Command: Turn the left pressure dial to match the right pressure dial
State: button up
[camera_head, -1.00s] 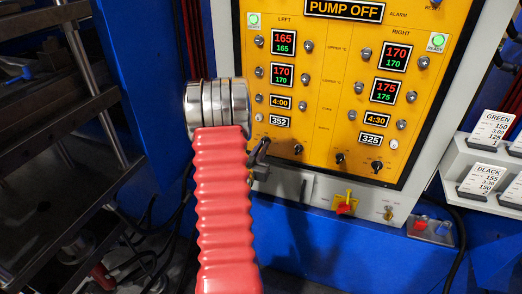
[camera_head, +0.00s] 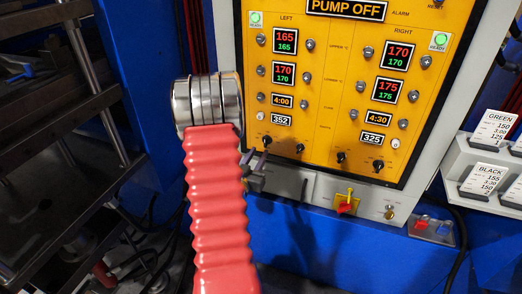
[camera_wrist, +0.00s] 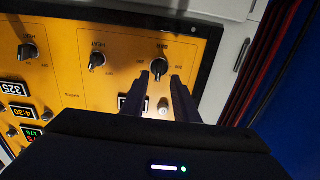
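My gripper (camera_head: 256,166) is in front of the lower left of the panel, below the left dial. In the wrist view my gripper (camera_wrist: 164,82) is open, its two dark fingers apart. I see no contact.
A red-yellow switch (camera_head: 346,206) sits below the panel. Recipe cards (camera_head: 495,127) stand at right.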

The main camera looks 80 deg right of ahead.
jog(key=a, duration=0.8)
jog(key=shift+w+a, duration=0.25)
jog(key=shift+w, duration=0.15)
